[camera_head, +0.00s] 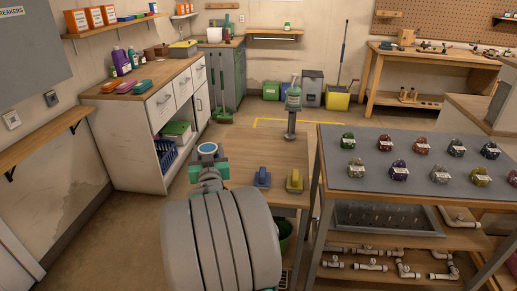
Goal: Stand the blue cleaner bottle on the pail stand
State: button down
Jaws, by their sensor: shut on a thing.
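My gripper (208,172) is at the far end of my arm, seen from behind and above. Its teal parts flank a small round thing with a blue top and pale rim, which I take to be the blue cleaner bottle (207,149). Its lower part is hidden by my gripper and arm. The wooden stand (245,158), which I take to be the pail stand, is just right of my gripper. A green pail (284,235) shows beneath its top. I cannot tell whether the bottle touches the stand.
On the wooden top are a blue brush (262,178), a yellow brush (294,181) and a dark post (291,125) at the back, with a pale green bottle (293,95) above it. The middle is clear. A grey-topped table (400,150) stands right, a white cabinet (140,145) left.

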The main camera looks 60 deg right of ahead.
jog(key=shift+s+d+r+m+g+h+p, duration=0.35)
jog(key=shift+s+d+r, duration=0.55)
jog(key=shift+d+r, duration=0.25)
jog(key=w+d+f, duration=0.2)
jog(key=d+f, duration=0.4)
jog(key=w+d+f+p, duration=0.1)
jog(key=w+d+f, duration=0.1)
jog(key=d+f, duration=0.4)
jog(key=shift+w+d+f, duration=0.35)
jog(key=shift+d+f, duration=0.05)
jog(key=shift+f, duration=0.1)
jog(key=shift+f, duration=0.2)
jog(key=shift+c, duration=2.2)
grip_release()
jog(key=shift+f, duration=0.1)
